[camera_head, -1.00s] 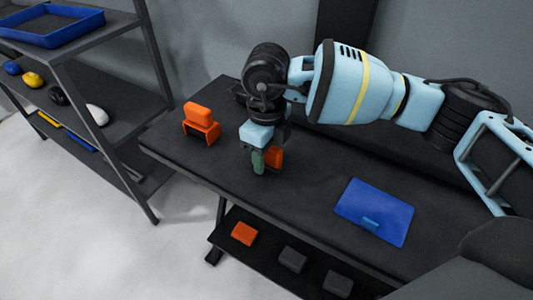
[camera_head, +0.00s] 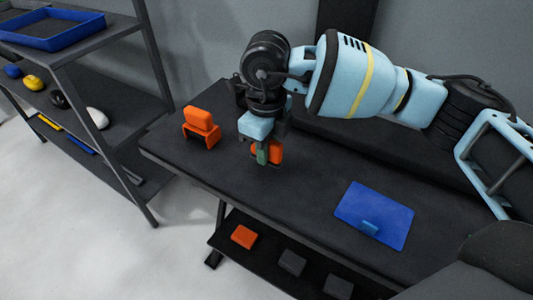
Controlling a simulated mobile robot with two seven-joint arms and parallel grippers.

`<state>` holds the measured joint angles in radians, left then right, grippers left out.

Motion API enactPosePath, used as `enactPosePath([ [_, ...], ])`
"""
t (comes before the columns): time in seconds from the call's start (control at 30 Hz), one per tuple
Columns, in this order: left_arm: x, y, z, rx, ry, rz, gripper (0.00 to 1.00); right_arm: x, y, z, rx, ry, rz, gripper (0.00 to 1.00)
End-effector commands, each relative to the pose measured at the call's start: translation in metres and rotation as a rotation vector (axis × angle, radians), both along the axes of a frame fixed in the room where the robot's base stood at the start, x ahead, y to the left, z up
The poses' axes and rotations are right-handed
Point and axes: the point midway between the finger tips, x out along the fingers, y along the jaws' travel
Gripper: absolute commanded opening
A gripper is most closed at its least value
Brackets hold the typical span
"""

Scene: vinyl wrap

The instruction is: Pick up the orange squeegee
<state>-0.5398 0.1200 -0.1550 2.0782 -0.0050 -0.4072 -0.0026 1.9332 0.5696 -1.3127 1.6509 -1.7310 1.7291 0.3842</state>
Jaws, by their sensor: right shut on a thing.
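My right gripper (camera_head: 264,153) is shut on the orange squeegee (camera_head: 276,151) above the dark table. The squeegee's orange shows on both sides of the fingers, and a green piece at the fingertips covers its middle. Its lower edge looks close to the table top, and I cannot tell for sure whether it touches. My left gripper is not in view.
An orange block on an orange stand (camera_head: 201,128) is left of the gripper. A blue sheet (camera_head: 392,213) with a small blue piece (camera_head: 370,227) lies at right. The lower shelf holds an orange block (camera_head: 243,237) and dark blocks (camera_head: 292,261). A shelf rack stands left.

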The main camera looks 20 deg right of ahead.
Motion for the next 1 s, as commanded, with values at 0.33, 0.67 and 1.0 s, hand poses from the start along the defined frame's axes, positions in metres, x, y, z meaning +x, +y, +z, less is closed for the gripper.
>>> enactPosePath([
  [0.33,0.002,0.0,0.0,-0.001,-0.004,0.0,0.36,-0.047,0.051,0.016,0.001,0.0,0.01,0.0],
  [0.67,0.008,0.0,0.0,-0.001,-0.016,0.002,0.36,-0.095,0.102,0.023,0.0,0.0,0.005,0.0],
  [1.0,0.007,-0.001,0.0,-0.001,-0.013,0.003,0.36,-0.109,0.117,0.025,-0.001,0.001,0.0,0.0],
])
